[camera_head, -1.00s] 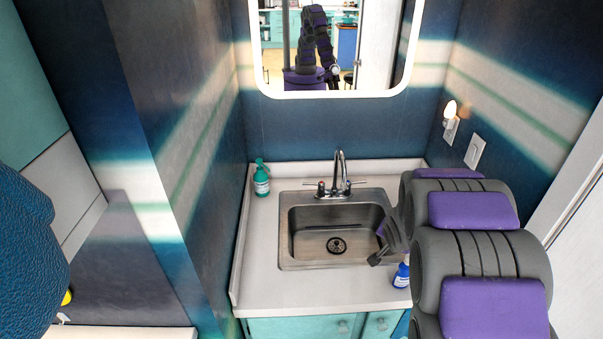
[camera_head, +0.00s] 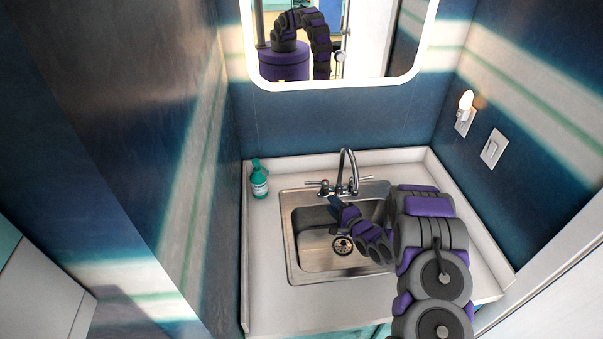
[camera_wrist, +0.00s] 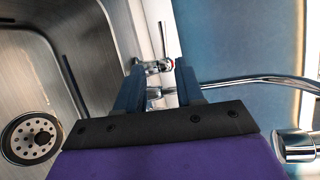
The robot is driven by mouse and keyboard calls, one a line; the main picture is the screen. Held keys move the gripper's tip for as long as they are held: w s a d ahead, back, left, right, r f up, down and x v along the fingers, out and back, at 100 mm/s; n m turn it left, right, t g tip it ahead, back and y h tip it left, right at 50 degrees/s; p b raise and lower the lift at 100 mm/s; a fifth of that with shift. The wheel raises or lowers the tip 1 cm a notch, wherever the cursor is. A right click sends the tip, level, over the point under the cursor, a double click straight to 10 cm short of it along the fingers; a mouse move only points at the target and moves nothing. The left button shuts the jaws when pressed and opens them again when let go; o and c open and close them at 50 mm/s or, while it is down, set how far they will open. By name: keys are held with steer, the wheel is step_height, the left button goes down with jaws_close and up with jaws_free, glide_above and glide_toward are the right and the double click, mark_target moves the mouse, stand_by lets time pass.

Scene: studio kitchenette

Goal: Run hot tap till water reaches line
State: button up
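The hot tap handle (camera_head: 323,184), a chrome lever with a red mark, is on the left of the faucet (camera_head: 348,170). In the wrist view, the hot tap handle (camera_wrist: 165,65) shows just beyond and between my two dark blue fingers. My gripper (camera_head: 336,203) reaches over the sink to just below this handle. In the wrist view, my gripper (camera_wrist: 158,82) is open and empty; contact with the handle cannot be told. The steel sink (camera_head: 308,262) shows no water over its drain (camera_head: 343,245). A dark line (camera_wrist: 72,85) runs along the sink wall.
A teal soap bottle (camera_head: 259,180) stands on the white counter (camera_head: 262,245) left of the sink. The faucet spout (camera_wrist: 295,147) lies right of my fingers in the wrist view. Walls and a mirror (camera_head: 330,40) close in the back and sides.

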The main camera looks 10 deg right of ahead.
steer(key=x, duration=0.5)
steer(key=b+x, duration=0.1)
steer(key=x, duration=0.4)
steer(key=b+x, duration=0.1)
steer(key=x, duration=0.3)
steer(key=shift+w+a+r, duration=0.2)
steer(key=shift+w+a, duration=0.15)
steer(key=shift+b+x, duration=0.3)
steer(key=shift+x, duration=0.65)
steer(key=shift+w+a, duration=0.2)
steer(key=shift+w, duration=0.15)
steer(key=shift+c, duration=0.4)
steer(key=shift+d+f, duration=0.1)
steer(key=shift+d, duration=0.05)
jaws_close()
